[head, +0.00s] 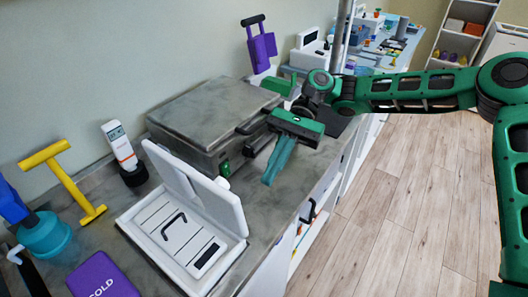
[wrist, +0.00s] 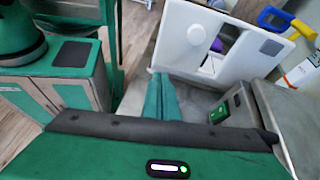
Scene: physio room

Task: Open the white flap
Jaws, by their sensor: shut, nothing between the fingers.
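The white flap (head: 207,192) is the raised lid of a white case (head: 138,230) on the grey counter. It stands up steeply along the case's right rear side, and the case's inside shows, with pale panels and a dark curved handle. In the wrist view the flap (wrist: 259,62) fills the upper right, with a grey square and a round white spot on it. My gripper (head: 268,180) is shut and empty, its teal fingers pointing down over the counter to the right of the flap, apart from it in the head view. The fingers also show in the wrist view (wrist: 161,76).
A large grey lidded box (head: 205,105) stands behind the flap, near my gripper. Floor (head: 410,200) is clear at right.

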